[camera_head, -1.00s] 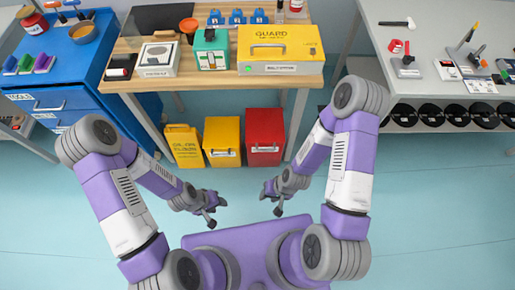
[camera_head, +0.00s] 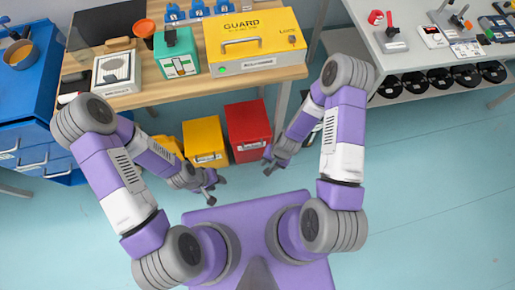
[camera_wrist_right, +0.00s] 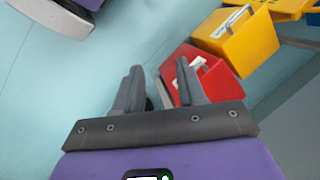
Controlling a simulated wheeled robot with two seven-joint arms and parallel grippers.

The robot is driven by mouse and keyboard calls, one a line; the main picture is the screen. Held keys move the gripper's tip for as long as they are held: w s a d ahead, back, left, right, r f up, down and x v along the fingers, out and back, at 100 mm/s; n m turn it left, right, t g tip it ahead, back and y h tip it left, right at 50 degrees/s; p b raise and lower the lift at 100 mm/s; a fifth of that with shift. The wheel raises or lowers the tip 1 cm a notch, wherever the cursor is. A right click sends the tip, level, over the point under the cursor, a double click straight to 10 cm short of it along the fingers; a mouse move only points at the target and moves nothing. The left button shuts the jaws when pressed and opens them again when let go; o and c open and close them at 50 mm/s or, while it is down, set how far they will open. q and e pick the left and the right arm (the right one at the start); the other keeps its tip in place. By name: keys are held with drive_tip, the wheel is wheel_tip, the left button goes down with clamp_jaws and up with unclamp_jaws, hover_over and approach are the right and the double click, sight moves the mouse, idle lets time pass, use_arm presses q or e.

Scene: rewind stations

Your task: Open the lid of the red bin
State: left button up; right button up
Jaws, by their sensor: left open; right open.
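The red bin (camera_head: 248,130) stands on the floor under the front edge of the wooden table, right of the yellow bin. Its lid looks shut. In the right wrist view the red bin (camera_wrist_right: 204,70) lies beyond my fingers, with a pale handle or label on it, partly hidden by a finger. My right gripper (camera_head: 269,168) is open and empty, just in front of the red bin's lower right; its fingers also show in the right wrist view (camera_wrist_right: 160,90). My left gripper (camera_head: 213,190) is open and empty, in front of the yellow bin.
A yellow bin (camera_head: 205,142) stands left of the red one, with another yellow container (camera_head: 168,146) beyond it. The wooden table (camera_head: 190,92) overhangs behind, carrying a yellow guard case (camera_head: 254,42) and a green box (camera_head: 177,52). The floor at right is clear.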

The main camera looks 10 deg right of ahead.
drive_tip(key=w+f+m+b, duration=0.65)
drive_tip(key=w+f, duration=0.25)
drive_tip(key=f, duration=0.4)
drive_tip(key=m+t+y+b, duration=0.2)
drive_tip(key=m, duration=0.3)
approach(252, 148)
drive_tip(key=shift+n, duration=0.25)
drive_tip(key=b+x, duration=0.3)
drive_tip(key=x, duration=0.4)
drive_tip(key=shift+w+a+f, duration=0.15)
drive_tip(key=shift+w+f, duration=0.05)
drive_tip(key=shift+f, duration=0.1)
drive_tip(key=shift+c, duration=0.4)
clamp_jaws()
